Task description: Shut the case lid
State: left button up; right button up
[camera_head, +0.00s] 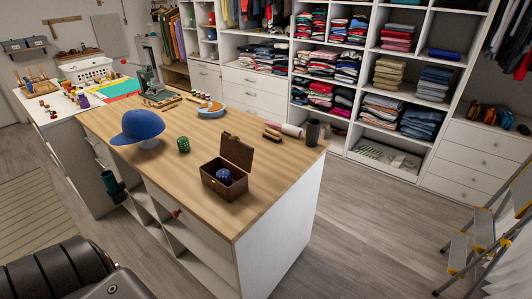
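The case (224,186) is a small dark brown box on the wooden top of the island table, near its front right part. Its lid (237,151) is open and stands up at the back of the box, tilted slightly. A dark blue round object (224,176) sits inside the case. A small yellowish spot, perhaps a clasp, shows on the front of the box. Neither of my grippers is in view, so I cannot see their state.
Table around the case is clear. A stepladder (483,240) stands right.

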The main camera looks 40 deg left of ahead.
aim_at(241, 154)
jog(key=i, duration=3.1)
jog(key=u, duration=3.85)
jog(key=k, duration=0.75)
jog(key=u, duration=0.9)
